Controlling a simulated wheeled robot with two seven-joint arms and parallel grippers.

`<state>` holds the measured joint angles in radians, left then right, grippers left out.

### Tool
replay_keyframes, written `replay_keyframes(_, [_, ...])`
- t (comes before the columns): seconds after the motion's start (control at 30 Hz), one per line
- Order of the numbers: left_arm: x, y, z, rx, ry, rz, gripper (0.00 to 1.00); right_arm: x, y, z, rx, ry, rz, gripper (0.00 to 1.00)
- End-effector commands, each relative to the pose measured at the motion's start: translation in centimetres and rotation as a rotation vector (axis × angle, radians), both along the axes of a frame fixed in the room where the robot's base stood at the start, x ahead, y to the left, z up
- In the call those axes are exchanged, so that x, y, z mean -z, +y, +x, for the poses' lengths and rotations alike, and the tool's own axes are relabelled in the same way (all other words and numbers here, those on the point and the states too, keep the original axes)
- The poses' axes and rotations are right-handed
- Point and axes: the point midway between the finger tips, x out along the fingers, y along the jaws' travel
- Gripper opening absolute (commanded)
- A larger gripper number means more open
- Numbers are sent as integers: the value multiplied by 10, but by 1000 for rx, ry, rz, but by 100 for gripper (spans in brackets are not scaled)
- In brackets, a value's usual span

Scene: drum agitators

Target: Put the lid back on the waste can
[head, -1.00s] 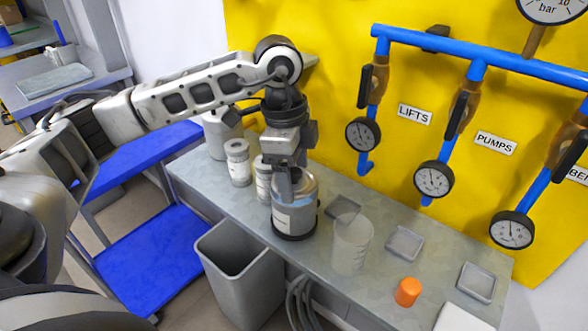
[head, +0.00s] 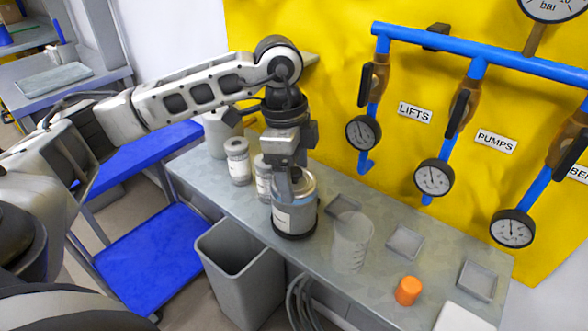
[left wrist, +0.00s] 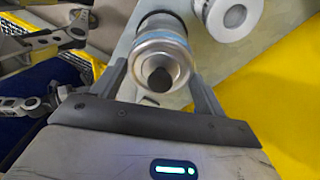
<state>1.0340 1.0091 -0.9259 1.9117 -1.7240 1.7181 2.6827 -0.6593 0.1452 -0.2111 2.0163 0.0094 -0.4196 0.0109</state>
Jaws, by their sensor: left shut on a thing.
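The waste can (head: 296,217) is a grey metal cylinder with a pale label and a dark base ring. It stands upright on the grey bench. My left gripper (head: 284,196) points down at the can's top. In the left wrist view, a round silver lid (left wrist: 148,63) with a dark round centre shows between the fingers of my left gripper (left wrist: 160,85). The gripper is shut on this lid, at the can's mouth. The fingers partly hide the rim, so I cannot tell whether the lid sits flush. My right gripper is not in view.
Grey-lidded jars (head: 237,161) stand left of the can. An open grey bin (head: 245,285) stands before the bench (head: 375,285). Blue pipes (head: 480,58) with gauges line the yellow wall.

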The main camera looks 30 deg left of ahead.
Motion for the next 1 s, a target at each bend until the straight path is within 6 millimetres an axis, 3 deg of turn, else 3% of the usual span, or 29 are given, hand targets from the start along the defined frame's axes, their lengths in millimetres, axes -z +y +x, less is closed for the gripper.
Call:
replay_keyframes(0.37, [0, 0, 0, 0, 0, 0, 51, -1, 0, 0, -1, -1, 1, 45])
replay_keyframes(0.4, [0, 0, 0, 0, 0, 0, 84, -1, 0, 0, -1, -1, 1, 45])
replay_keyframes(0.47, [0, 0, 0, 0, 0, 0, 98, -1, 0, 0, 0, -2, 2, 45])
replay_keyframes(1.0, [-3, 0, 0, 0, 0, 0, 100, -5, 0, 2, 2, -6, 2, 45])
